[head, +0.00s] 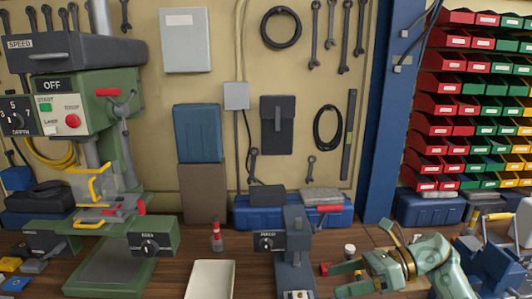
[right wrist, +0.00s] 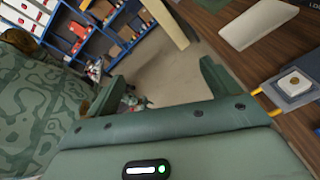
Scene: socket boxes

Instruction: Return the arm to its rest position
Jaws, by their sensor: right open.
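My right gripper (head: 340,279) is at the lower right of the head view, low over the wooden bench, with its green fingers apart. In the right wrist view the two fingers of this gripper (right wrist: 162,74) stand wide apart with nothing between them. My left gripper is not in view. A small white square piece with a round middle (right wrist: 293,81) sits on a grey plate at the right of the wrist view. In the head view a pale piece (head: 296,294) lies at the foot of the small grey press (head: 293,249), left of the right gripper.
A green drill press (head: 120,232) stands at the left. A red-topped bottle (head: 216,237) and a small white jar (head: 349,250) stand behind. Blue equipment (head: 490,262) crowds the right side.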

